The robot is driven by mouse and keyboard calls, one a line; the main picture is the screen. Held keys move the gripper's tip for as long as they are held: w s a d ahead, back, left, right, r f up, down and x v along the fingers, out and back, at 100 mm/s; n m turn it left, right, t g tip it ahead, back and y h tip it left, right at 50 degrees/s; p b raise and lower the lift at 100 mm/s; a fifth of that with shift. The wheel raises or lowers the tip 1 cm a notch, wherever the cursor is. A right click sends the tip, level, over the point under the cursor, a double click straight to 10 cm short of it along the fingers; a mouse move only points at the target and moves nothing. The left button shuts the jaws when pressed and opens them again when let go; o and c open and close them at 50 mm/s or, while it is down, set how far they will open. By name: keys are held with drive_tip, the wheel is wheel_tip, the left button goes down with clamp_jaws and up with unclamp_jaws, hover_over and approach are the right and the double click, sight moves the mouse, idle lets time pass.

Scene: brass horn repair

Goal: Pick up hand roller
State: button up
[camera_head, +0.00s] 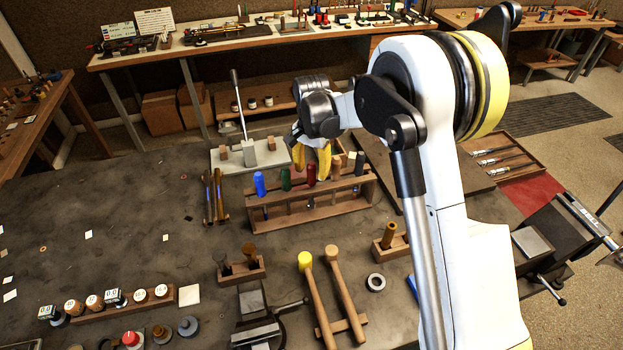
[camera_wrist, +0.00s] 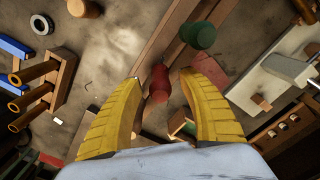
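A wooden tool rack (camera_head: 320,208) stands on the bench and holds several upright tools with coloured handles. The red-handled tool (camera_head: 310,173) sits between a green-handled tool (camera_head: 285,179) and a wooden-handled one (camera_head: 336,167). I cannot tell by shape which tool is the hand roller. My gripper (camera_head: 311,160) is above the rack, pointing down. In the wrist view my yellow fingers (camera_wrist: 160,76) are apart, with the red handle (camera_wrist: 158,84) showing in the gap. I see no finger closed on it. The green handle (camera_wrist: 201,36) is beyond the fingertips. The tools' lower ends are mostly hidden.
A blue-handled tool (camera_head: 259,184) is at the rack's left end. A lever device on a pale plate (camera_head: 222,160) stands behind the rack. Mallets (camera_head: 318,300) on a stand, a small wooden holder (camera_head: 392,244) and a ring (camera_head: 376,282) are in front. The left bench has free room.

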clamp_jaws()
drive_tip(key=shift+r, duration=0.1)
